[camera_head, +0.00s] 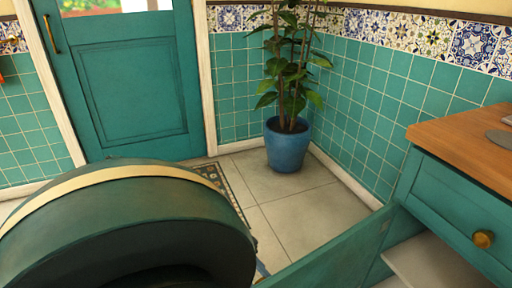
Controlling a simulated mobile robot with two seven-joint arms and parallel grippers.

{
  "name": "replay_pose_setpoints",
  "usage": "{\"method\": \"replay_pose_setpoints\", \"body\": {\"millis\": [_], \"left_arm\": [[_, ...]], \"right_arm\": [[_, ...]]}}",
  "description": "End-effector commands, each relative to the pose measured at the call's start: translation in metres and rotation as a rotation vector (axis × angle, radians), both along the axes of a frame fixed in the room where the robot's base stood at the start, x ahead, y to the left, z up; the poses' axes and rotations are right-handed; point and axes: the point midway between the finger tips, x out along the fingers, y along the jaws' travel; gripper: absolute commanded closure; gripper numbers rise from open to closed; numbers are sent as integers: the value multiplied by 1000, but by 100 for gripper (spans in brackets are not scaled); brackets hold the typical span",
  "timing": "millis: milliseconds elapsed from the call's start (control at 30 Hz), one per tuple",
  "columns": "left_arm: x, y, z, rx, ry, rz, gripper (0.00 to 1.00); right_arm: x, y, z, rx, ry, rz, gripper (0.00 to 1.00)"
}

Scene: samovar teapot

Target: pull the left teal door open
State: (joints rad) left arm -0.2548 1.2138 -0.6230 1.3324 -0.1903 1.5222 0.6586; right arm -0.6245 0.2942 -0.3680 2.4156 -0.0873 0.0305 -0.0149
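A teal cabinet (449,195) with a wooden top stands at the right. Below its drawer, a teal door panel (335,250) stands swung out from the cabinet's left side, reaching toward the bottom middle of the view. Its lower part is cut off by the frame. A pale shelf (435,263) shows in the opening beside it. Neither of my grippers is in view. A large rounded dark green part with a cream band, close to the camera, looks like my arm and hides the lower left. I cannot tell whether anything touches the door panel.
The cabinet drawer (460,205) is shut and has a brass knob (483,239). A blue pot (287,149) with a leafy plant stands in the tiled corner. A teal room door (130,90) is at the back left. The tiled floor (300,213) before the pot is clear.

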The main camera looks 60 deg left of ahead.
Motion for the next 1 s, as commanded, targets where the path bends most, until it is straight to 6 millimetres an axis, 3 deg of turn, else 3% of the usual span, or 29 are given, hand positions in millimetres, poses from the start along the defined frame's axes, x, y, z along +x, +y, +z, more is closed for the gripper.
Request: {"method": "replay_pose_setpoints", "body": {"millis": [300, 333, 600, 867, 1000], "left_arm": [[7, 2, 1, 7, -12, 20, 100], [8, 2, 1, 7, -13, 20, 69], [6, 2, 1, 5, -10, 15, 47], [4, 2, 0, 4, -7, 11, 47], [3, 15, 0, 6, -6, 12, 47]], "right_arm": [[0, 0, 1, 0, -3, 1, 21], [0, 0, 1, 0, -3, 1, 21], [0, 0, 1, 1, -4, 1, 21], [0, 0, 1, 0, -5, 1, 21], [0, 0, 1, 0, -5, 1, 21]]}}
